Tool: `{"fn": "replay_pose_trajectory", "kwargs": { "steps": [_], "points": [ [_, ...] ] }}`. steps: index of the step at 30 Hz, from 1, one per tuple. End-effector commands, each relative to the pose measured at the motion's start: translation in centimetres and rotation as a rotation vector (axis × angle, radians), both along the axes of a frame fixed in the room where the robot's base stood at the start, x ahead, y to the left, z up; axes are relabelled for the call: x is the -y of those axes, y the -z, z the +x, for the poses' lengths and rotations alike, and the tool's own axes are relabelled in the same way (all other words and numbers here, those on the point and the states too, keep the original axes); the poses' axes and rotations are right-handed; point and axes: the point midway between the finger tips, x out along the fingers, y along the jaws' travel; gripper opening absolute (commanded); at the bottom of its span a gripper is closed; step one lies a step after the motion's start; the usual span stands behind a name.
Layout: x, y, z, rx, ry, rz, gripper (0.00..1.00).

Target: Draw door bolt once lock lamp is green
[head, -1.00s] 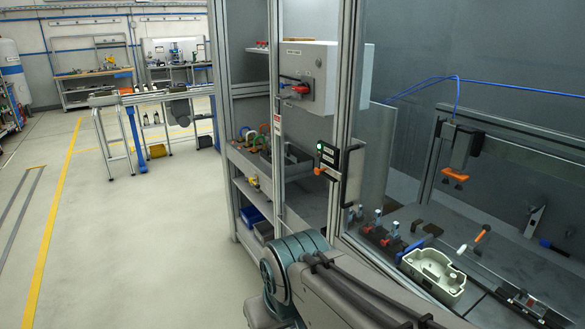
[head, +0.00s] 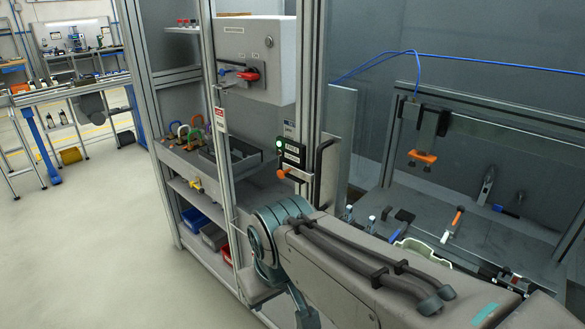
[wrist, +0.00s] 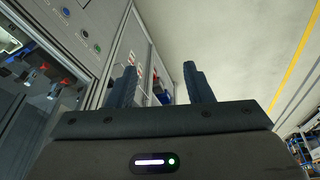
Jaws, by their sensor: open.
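The door lock (head: 291,157) is a small black box with labels, on the aluminium door post in the head view. Its lamp (head: 279,144) glows green. The door bolt (head: 285,173) has an orange handle that sticks out to the left below the lamp. I cannot tell how far the bolt sits in its keep. In the head view my gripper is out of sight.
A grey cabinet (head: 262,55) with a red rotary switch (head: 247,74) hangs above the lock. Shelves (head: 192,165) with coloured padlocks stand left. The cell behind the clear panel holds an orange-tipped tool (head: 422,156) and a pale casting (head: 425,250). The floor at left is clear.

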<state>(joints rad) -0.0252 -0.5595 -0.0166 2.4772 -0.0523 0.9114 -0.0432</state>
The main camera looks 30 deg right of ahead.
Motion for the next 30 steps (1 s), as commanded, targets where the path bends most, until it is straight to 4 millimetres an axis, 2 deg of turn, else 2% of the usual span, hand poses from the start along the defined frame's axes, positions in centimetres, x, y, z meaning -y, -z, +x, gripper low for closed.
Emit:
{"fn": "replay_pose_trajectory", "kwargs": {
  "steps": [4,8,12,16,20,24,27,30],
  "points": [
    [1.9,1.9,2.4,-0.097,-0.221,-0.165,0.46],
    [5.0,3.5,5.9,-0.233,-0.482,-0.391,0.46],
    [8.0,4.5,10.5,-0.414,-0.758,-0.656,0.46],
    [9.7,4.7,15.4,-0.615,-0.996,-0.913,0.46],
    [9.7,4.0,20.5,-0.850,-1.193,-1.177,0.46],
    [8.1,2.4,25.1,-1.098,-1.320,-1.423,0.46],
    [6.6,1.3,27.4,-1.238,-1.360,-1.548,0.46],
    [5.4,0.5,28.7,-1.332,-1.374,-1.626,0.46]
  ]
}}
